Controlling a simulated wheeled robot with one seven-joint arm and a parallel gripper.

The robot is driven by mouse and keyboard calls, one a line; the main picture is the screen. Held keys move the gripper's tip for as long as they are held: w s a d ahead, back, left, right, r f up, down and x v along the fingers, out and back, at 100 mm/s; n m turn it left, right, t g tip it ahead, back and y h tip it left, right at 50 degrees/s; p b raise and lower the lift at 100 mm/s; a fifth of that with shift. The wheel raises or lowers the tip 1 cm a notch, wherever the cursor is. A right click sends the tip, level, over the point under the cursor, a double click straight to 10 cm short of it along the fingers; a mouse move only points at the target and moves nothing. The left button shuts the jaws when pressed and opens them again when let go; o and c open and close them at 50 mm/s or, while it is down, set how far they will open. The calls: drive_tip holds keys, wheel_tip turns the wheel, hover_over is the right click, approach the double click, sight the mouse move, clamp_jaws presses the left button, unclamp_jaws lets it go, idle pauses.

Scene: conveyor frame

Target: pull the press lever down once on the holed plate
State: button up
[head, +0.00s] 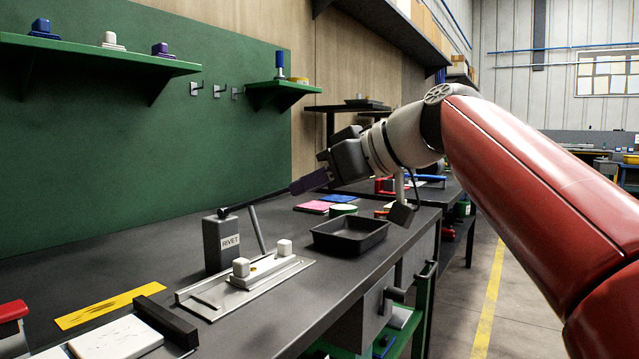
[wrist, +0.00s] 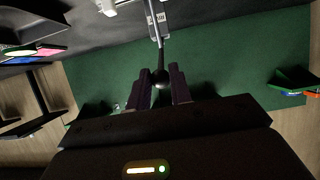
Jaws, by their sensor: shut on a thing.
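My gripper (head: 303,183) is shut on the lever's round knob (wrist: 162,76), which sits between the dark purple fingers. The knob is hidden by the fingers in the head view. The holed plate (head: 270,272) is pale, with two white blocks on it, and lies on a flat light-grey base (head: 208,311) in front of the press.
A black tray (head: 350,236) stands right of the plate. A grey rod (head: 258,230) leans beside the press. A yellow strip (head: 110,305) and black bar (head: 167,322) lie at left. A green wall shelf (head: 100,55) holds small blocks; another shelf (head: 283,88) is above my gripper.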

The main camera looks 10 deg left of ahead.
drive_tip(key=shift+w+a+r+p, duration=0.15)
drive_tip(key=shift+a+r+p, duration=0.15)
drive_tip(key=shift+r+p, duration=0.35)
drive_tip(key=shift+w+a+r+p, duration=0.1)
drive_tip(key=shift+a+r+p, duration=0.2)
drive_tip(key=shift+r, duration=0.55)
drive_tip(key=shift+r+p, duration=0.3)
drive_tip(key=shift+p, duration=0.1)
drive_tip(key=a+r+p, duration=0.1)
drive_tip(key=r+p, duration=0.1)
drive_tip(key=w+a+r+p, duration=0.1)
drive_tip(key=r+p, duration=0.1)
drive_tip(key=p, duration=0.1)
drive_tip(key=shift+w+a, duration=0.1)
drive_tip(key=shift+a, duration=0.3)
drive_tip(key=shift+w+a+r+p, duration=0.15)
drive_tip(key=shift+a+r+p, duration=0.2)
drive_tip(key=shift+a+p, duration=0.1)
drive_tip(key=shift+f, duration=0.1)
drive_tip(key=o, duration=0.9)
drive_tip(key=shift+d, duration=0.1)
